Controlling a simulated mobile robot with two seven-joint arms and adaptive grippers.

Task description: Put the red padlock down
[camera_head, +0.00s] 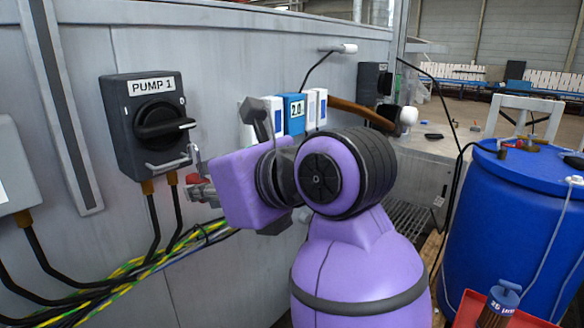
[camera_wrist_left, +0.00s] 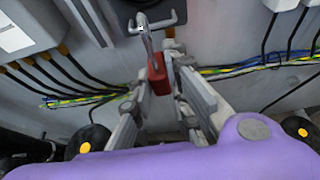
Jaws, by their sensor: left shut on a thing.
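The red padlock (camera_wrist_left: 157,76) is between the fingertips of my left gripper (camera_wrist_left: 160,84) in the left wrist view, its body upright and its metal shackle pointing up. The shackle reaches the metal loop (camera_wrist_left: 158,24) under the pump switch; I cannot tell whether it passes through it. In the head view only a small red part of the padlock (camera_head: 193,179) shows, and my left gripper (camera_head: 197,174) is just below and right of the black PUMP 1 switch (camera_head: 145,120). The purple wrist hides part of the fingers. My right gripper is in neither view.
Black cables and yellow-green wires (camera_head: 125,275) run along the grey cabinet wall below the switch. A blue barrel (camera_head: 495,235) with small items on its lid stands at the right, a red tray (camera_head: 468,308) in front of it. Blue and white boxes (camera_head: 294,113) are behind my arm.

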